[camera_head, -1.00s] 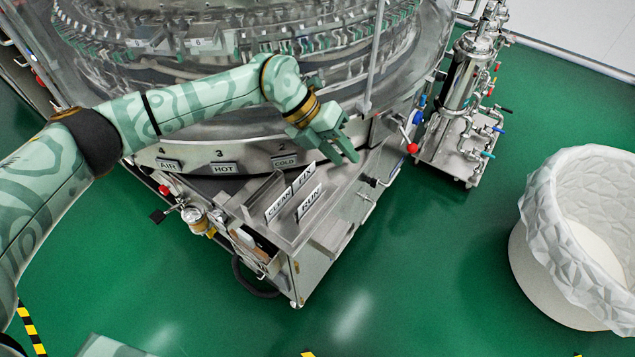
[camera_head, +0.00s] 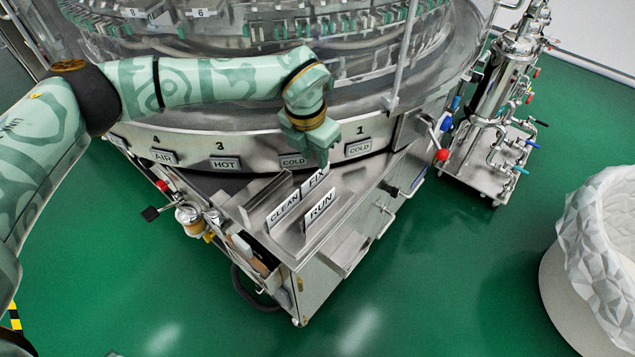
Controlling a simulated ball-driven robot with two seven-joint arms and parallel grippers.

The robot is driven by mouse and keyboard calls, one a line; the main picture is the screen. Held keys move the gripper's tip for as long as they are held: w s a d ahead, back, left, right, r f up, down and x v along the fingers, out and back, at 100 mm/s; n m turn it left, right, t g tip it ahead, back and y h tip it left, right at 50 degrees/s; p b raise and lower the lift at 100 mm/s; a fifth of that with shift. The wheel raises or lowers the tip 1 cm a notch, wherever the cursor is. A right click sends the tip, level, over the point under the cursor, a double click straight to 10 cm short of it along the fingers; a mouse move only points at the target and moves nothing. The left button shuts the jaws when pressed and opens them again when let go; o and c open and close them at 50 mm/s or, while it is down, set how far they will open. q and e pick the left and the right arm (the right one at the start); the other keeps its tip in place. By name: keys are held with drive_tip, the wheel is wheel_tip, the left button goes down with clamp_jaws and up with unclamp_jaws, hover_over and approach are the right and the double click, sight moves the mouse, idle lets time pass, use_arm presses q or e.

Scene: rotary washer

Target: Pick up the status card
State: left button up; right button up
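Three white status cards with black lettering stand upright in a metal holder (camera_head: 262,215) on the corner of the washer's steel cabinet. The CLEAN card (camera_head: 284,207) is at the left, the FIX card (camera_head: 315,181) is behind at the right, and the RUN card (camera_head: 320,206) is in front. My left gripper (camera_head: 321,162) points down just above the FIX card, its tip overlapping the card's upper edge in the picture. I cannot tell whether it touches the card or how far its fingers are apart. My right gripper is not in view.
The washer's curved steel rim (camera_head: 190,150) with numbered AIR, HOT and COLD labels runs close behind the cards. A red-knobbed lever (camera_head: 441,155) and a piped filter unit (camera_head: 497,110) stand at the right. A lined white bin (camera_head: 600,255) is far right. Green floor is clear in front.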

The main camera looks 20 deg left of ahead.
sight(315, 174)
use_arm(q)
drive_tip(key=f+b, duration=0.1)
drive_tip(key=f, duration=0.1)
drive_tip(key=f+b, duration=0.2)
drive_tip(key=shift+w+f, duration=0.2)
drive_tip(key=shift+f, duration=0.2)
drive_tip(key=shift+w+f, duration=0.1)
drive_tip(key=shift+f, duration=0.15)
drive_tip(key=shift+r, duration=0.2)
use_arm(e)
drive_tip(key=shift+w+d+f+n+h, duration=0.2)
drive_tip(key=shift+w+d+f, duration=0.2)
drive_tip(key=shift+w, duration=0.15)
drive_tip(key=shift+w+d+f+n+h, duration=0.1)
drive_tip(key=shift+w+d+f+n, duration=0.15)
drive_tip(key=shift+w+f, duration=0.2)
use_arm(q)
drive_tip(key=shift+f, duration=0.3)
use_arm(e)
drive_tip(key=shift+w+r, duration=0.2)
use_arm(q)
clamp_jaws()
